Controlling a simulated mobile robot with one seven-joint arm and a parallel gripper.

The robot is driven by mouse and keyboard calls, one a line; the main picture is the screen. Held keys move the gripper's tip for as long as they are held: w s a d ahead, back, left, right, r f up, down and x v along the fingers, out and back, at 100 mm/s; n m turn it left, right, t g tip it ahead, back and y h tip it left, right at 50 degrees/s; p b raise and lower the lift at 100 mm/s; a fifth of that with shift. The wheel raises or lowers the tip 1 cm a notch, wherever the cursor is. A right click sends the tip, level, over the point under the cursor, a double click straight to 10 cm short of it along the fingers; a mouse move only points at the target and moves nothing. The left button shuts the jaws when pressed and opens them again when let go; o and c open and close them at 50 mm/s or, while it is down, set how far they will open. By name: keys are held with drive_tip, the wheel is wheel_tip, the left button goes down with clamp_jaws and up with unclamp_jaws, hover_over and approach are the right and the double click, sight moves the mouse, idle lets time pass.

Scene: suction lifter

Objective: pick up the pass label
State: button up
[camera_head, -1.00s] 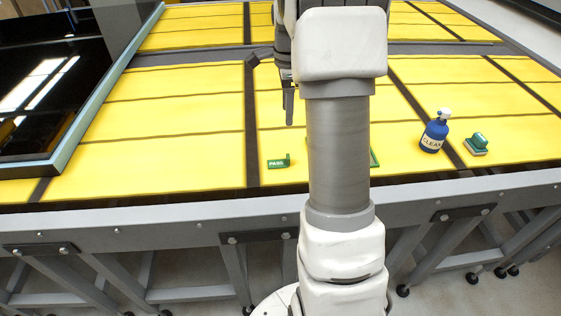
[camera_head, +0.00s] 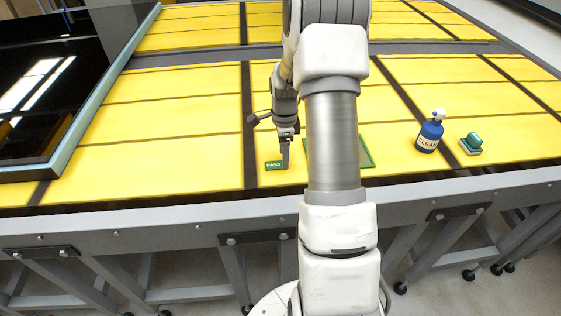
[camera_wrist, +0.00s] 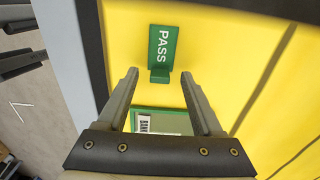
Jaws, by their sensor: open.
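The pass label (camera_head: 274,165) is a small green piece with white PASS lettering, on the yellow table top (camera_head: 205,168) near its front edge. In the wrist view the pass label (camera_wrist: 161,48) lies just beyond the fingertips, centred between them, with a short green foot at its near end. My gripper (camera_wrist: 160,73) is open and empty, its two fingers apart. In the head view my gripper (camera_head: 285,160) is beside the label's right end; whether it touches cannot be told.
A green-edged board (camera_head: 369,150) lies right of the label, partly behind my arm; it shows between my fingers in the wrist view (camera_wrist: 180,122). A blue CLEAN spray bottle (camera_head: 429,136) and a green-handled block (camera_head: 472,143) stand further right. A dark framed panel (camera_head: 60,150) is at left.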

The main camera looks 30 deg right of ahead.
drive_tip(key=shift+f, duration=0.2)
clamp_jaws()
idle(0.4)
